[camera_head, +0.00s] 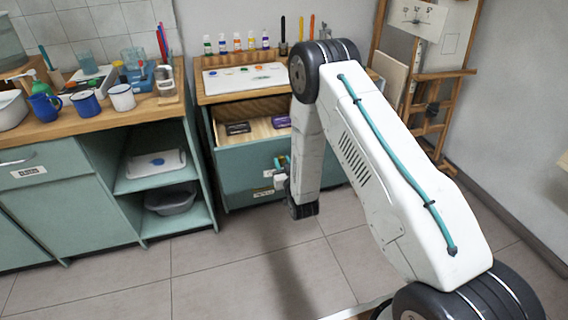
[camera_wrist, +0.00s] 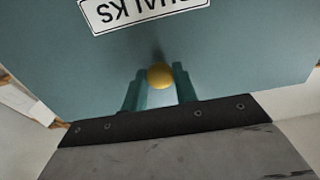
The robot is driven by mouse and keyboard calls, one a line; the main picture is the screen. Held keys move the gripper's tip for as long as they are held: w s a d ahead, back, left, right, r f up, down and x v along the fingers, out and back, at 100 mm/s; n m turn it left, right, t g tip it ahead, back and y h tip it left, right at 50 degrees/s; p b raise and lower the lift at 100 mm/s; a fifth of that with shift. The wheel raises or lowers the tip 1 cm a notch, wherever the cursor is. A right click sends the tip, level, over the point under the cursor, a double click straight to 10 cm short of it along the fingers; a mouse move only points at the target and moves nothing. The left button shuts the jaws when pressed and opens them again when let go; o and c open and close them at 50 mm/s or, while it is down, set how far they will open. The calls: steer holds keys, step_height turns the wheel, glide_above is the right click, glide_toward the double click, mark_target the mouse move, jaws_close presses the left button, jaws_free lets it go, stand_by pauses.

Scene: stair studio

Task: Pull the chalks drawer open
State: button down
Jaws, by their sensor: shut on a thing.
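In the wrist view the teal front of the chalks drawer (camera_wrist: 235,60) fills the upper part, with an upside-down white label (camera_wrist: 145,12) reading CHALKS. Its round yellow knob (camera_wrist: 160,76) sits between the two teal fingers of my gripper (camera_wrist: 159,88), which is shut on it. In the head view my gripper (camera_head: 281,172) is at the teal drawer front (camera_head: 238,170), partly hidden by my arm. Above this front, an open wooden drawer space shows a dark box (camera_head: 237,128) and a purple box (camera_head: 281,121). The label there is too small to read.
The cabinet top (camera_head: 205,97) holds a white palette board (camera_head: 245,77), with paint bottles (camera_head: 237,43) behind. At left, a counter (camera_head: 45,131) carries mugs, above open shelves with a grey basin (camera_head: 171,199). An easel (camera_head: 430,75) stands at right. The tiled floor (camera_head: 215,270) in front is clear.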

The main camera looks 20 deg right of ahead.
steer(key=shift+s, duration=0.2)
steer(key=c, duration=1.1)
jaws_free()
steer(key=s, duration=0.7)
steer(key=shift+s, duration=0.35)
